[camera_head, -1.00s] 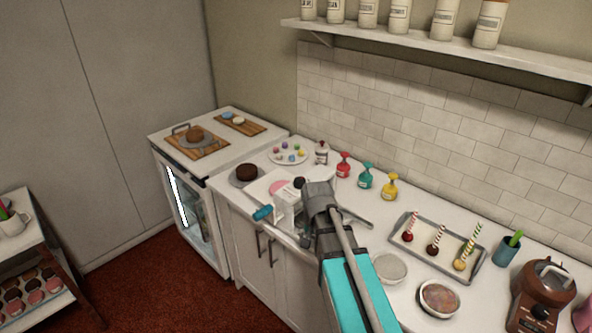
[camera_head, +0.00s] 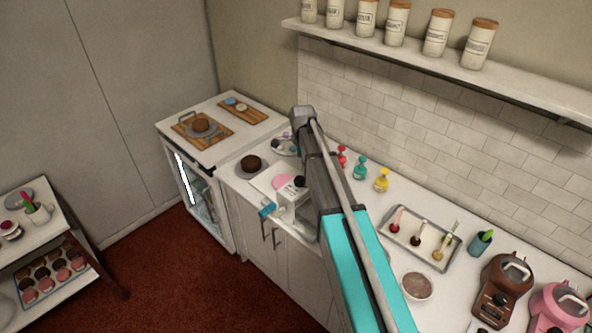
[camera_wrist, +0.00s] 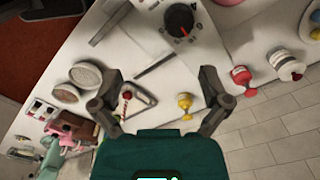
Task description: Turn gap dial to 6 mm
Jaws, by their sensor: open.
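The gap dial (camera_wrist: 180,20) is a round black knob with a red pointer, on the face of a white machine, at the top of the wrist view. In the head view the white machine (camera_head: 288,199) stands on the counter just left of my arm, with a black round part (camera_head: 299,181) on top and a teal handle (camera_head: 267,210). My gripper (camera_wrist: 160,84) is open and empty in the wrist view, its fingers wide apart and clear of the dial. In the head view my arm hides the gripper.
Red (camera_head: 342,157), teal (camera_head: 360,168) and yellow (camera_head: 382,180) bottles stand behind the arm along the tiled wall. A tray of cake pops (camera_head: 398,245) lies to the right. A chocolate cake (camera_head: 251,162) sits left of the machine. A shelf of canisters (camera_head: 436,62) hangs above.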

